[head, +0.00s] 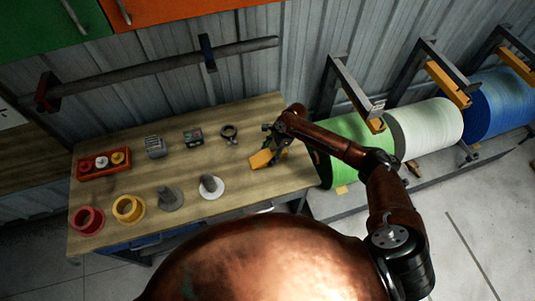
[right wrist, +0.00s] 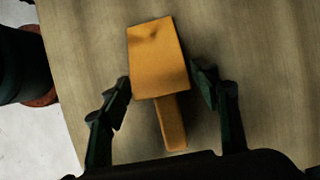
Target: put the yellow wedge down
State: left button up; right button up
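The yellow wedge (right wrist: 157,62) is a tapered orange-yellow block with a narrow tongue towards my palm. In the right wrist view it lies between the two fingers of my right gripper (right wrist: 163,88). The left fingertip meets or nearly meets its edge; a thin gap seems to show at the right one. Whether the fingers grip it is unclear. In the head view the wedge (head: 262,158) is at the right end of the wooden table (head: 235,190), under my right gripper (head: 272,142). It looks on or very close to the top. My left gripper is out of view.
A red tray (head: 86,177) with small parts, a red ring (head: 87,220), a yellow ring (head: 128,208), a grey spindle (head: 169,198) and a white-based one (head: 211,187) stand left on the table. A dark clamp (head: 229,132) sits near the wedge. Large spools (head: 428,127) stand right.

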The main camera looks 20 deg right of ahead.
jog(key=shift+o, duration=0.9)
jog(key=shift+r, duration=0.1)
